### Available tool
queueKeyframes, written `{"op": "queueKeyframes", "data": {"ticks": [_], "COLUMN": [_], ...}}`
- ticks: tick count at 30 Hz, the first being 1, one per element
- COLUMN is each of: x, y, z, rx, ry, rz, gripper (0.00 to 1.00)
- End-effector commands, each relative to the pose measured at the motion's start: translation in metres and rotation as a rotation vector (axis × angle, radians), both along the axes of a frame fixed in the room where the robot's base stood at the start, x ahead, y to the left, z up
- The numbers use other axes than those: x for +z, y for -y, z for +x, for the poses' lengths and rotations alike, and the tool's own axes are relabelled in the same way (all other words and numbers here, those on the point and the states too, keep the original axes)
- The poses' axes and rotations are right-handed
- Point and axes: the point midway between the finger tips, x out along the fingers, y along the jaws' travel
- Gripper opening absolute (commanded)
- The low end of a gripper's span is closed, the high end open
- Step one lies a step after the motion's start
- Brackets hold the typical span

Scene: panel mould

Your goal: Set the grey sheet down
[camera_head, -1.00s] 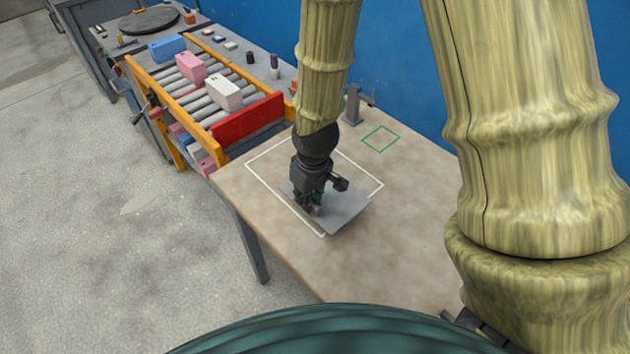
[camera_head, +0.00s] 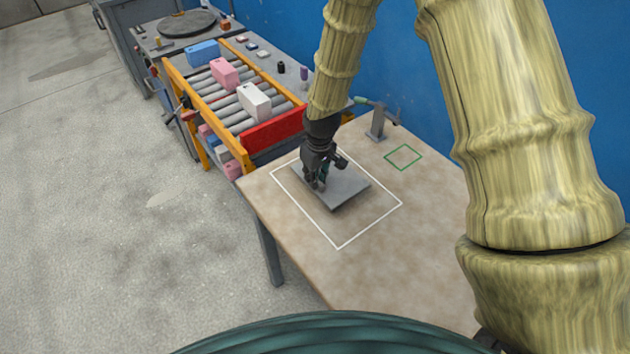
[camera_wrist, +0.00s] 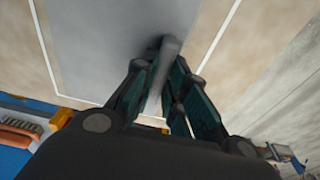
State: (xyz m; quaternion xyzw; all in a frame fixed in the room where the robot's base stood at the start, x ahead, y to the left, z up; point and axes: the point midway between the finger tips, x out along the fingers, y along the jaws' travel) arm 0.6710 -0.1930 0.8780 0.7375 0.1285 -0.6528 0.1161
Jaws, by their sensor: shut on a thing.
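The grey sheet (camera_head: 345,188) is a flat, roughly square plate. In the head view it appears over the far part of the white outline (camera_head: 369,223) on the table, with bare tabletop inside the outline in front of it. My gripper (camera_head: 320,186) points down at the sheet's left side. In the wrist view my gripper (camera_wrist: 162,98) is shut on a narrow grey upright part of the sheet (camera_wrist: 100,40). White lines run beside the sheet there. A dark band shows along its front edge; I cannot tell whether it touches the table.
The tan table (camera_head: 350,275) has free room in front. A small green outline (camera_head: 403,157) lies to the right, near a grey stand (camera_head: 377,122). A roller conveyor with a red end plate (camera_head: 272,132) and boxes stands at left behind. A blue wall (camera_head: 420,90) is behind.

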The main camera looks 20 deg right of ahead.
Motion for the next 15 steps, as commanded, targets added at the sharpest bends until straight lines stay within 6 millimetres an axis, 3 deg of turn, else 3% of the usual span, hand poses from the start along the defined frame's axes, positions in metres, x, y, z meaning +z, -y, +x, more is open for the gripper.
{"op": "queueKeyframes", "data": {"ticks": [9,15], "x": [-0.026,-0.029], "y": [0.000,0.000], "z": [-0.001,0.000], "rx": [0.000,0.000], "ry": [-0.002,0.000], "rz": [-0.001,0.000], "gripper": [0.00,0.00]}}
